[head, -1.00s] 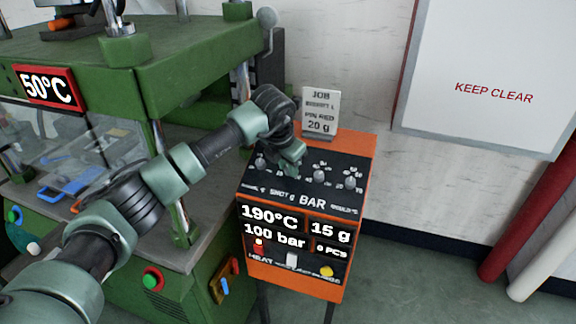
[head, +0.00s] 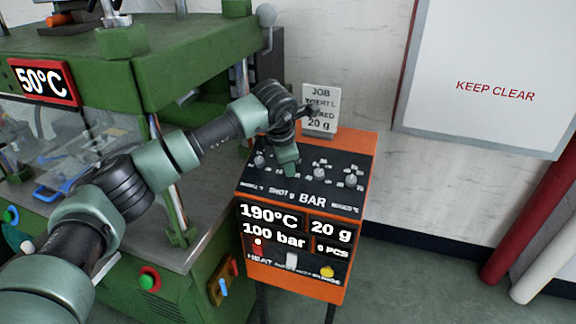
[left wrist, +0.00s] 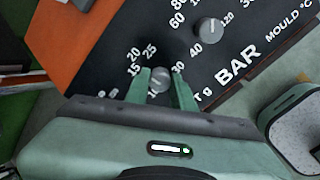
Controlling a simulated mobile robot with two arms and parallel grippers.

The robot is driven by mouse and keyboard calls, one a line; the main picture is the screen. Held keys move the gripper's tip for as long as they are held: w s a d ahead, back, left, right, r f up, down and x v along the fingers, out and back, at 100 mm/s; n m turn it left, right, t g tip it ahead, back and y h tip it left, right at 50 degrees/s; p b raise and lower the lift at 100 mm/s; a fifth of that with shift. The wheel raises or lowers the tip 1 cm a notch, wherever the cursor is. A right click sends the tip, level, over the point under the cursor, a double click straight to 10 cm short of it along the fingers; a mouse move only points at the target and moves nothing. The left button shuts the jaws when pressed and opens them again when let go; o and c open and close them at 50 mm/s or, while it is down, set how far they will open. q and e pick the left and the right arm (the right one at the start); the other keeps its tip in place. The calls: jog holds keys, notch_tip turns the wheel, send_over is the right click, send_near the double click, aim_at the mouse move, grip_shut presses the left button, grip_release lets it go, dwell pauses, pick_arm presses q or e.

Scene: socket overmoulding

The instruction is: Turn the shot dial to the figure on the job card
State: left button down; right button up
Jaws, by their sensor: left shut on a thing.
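The orange control box (head: 365,170) has a black sloped panel with several knobs. My left gripper (head: 288,168) is down on the panel, over the shot dial, which it mostly hides in the head view. In the left wrist view my left gripper (left wrist: 161,88) is shut on the shot dial (left wrist: 160,79), one finger on each side of the grey knob. The shot display (head: 330,232) reads 20 g. My right gripper is not in view.
The bar dial (head: 319,172) and mould dial (head: 351,180) sit to the right of the gripper. The displays also read 190°C, 100 bar and 0 PCS. The green press (head: 150,65) stands at left, its display reading 50°C.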

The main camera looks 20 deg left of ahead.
pick_arm(q)
jog(key=shift+m, duration=0.6)
jog(key=c, duration=1.2)
grip_release()
jog(key=shift+r, duration=0.15)
jog(key=b+v, duration=0.1)
jog(key=v, duration=0.6)
jog(key=shift+s+r, duration=0.15)
jog(key=shift+r, duration=0.15)
